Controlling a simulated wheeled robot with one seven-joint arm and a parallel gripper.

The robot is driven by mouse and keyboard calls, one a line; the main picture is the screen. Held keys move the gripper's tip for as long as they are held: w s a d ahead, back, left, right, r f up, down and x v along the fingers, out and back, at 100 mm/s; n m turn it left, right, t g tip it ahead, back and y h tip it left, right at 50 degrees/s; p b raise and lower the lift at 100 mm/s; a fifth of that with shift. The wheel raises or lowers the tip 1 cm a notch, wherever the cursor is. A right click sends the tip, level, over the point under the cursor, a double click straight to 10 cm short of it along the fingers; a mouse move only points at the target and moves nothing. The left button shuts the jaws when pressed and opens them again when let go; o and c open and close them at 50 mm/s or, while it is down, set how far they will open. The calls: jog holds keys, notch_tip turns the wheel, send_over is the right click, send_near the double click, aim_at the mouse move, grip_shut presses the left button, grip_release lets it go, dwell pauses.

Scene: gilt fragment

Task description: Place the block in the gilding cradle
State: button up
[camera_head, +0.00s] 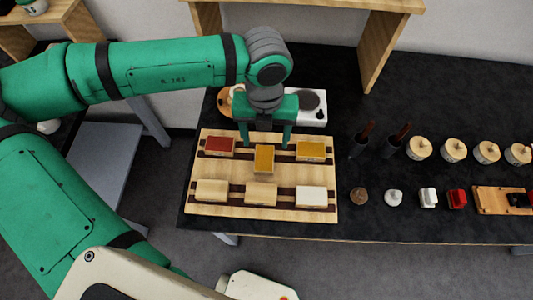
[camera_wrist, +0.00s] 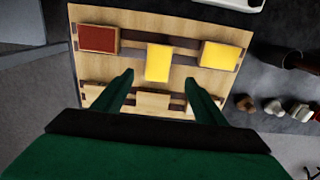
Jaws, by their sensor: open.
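A wooden board with dark rails (camera_head: 188,203) holds two rows of blocks; I cannot tell for sure which part is the gilding cradle. The yellow-topped middle block (camera_head: 264,154) of the back row sits slightly forward of its neighbours; it also shows in the wrist view (camera_wrist: 158,62). A red-topped block (camera_head: 220,145) is left of it and another yellow-topped block (camera_head: 310,150) right. My gripper (camera_head: 268,144) is open, fingers pointing down over the middle block's area. In the wrist view my gripper (camera_wrist: 160,78) has its fingertips apart on either side of that block's near end.
The front row has two plain blocks (camera_head: 211,190) (camera_head: 261,193) and a whitish block (camera_head: 312,196). Right of the board on the dark table (camera_head: 400,222) stand dark holders, lidded round pots (camera_head: 453,149) and small items. A wooden shelf (camera_head: 375,52) stands behind.

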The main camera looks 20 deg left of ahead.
send_over(265, 158)
notch_tip(265, 158, down, 4)
jog(key=shift+s+a+f, duration=0.1)
jog(key=shift+f, duration=0.15)
jog(key=shift+s+a+f, duration=0.1)
jog(key=shift+a+f, duration=0.05)
jog(key=shift+f, duration=0.3)
jog(key=f, duration=0.5)
jog(key=shift+w, duration=0.2)
jog(key=shift+w+r, duration=0.1)
jog(key=c, duration=1.2)
jog(key=shift+c, duration=0.2)
jog(key=shift+r, duration=0.1)
